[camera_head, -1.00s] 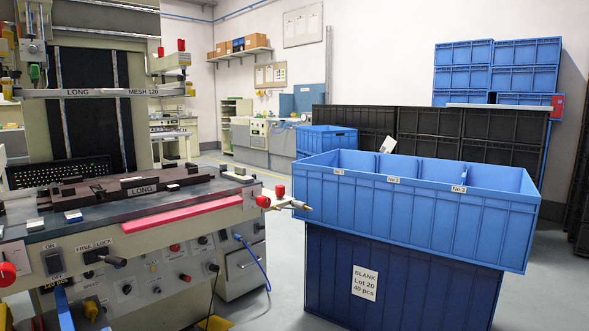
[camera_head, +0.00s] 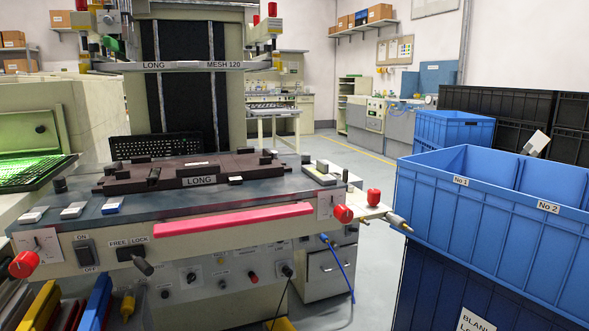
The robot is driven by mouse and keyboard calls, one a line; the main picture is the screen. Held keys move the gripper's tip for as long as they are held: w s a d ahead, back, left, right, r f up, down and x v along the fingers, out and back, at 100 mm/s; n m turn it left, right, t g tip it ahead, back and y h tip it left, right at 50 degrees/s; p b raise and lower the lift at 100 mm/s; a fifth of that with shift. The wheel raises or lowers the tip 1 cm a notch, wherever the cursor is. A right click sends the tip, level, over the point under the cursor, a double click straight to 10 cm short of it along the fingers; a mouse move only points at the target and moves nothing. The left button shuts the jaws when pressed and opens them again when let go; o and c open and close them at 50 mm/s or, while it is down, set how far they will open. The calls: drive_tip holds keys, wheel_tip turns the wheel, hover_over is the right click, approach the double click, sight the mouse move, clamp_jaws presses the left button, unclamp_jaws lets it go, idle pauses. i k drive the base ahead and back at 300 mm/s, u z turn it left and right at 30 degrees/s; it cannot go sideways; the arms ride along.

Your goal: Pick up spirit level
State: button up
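I cannot make out a spirit level for certain in the head view. The printing machine (camera_head: 190,240) fills the left and middle. On its top plate lies a dark fixture labelled LONG (camera_head: 130,184). A small pale block with a greenish part (camera_head: 320,173) lies at the plate's right end; I cannot tell what it is. A pink-red bar (camera_head: 232,218) runs along the machine's front edge. My gripper is not in view.
Blue bins (camera_head: 505,215) marked No 1 and No 2 stand close on the right. A machine with a green-lit top (camera_head: 35,170) is at the left. Yellow, blue and red upright pieces (camera_head: 40,306) stand at the lower left. Grey floor (camera_head: 375,180) is open between machine and bins.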

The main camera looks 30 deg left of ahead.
sight(319, 173)
drive_tip(key=u, duration=0.75)
drive_tip(key=i, duration=0.8)
drive_tip(key=u, duration=0.9)
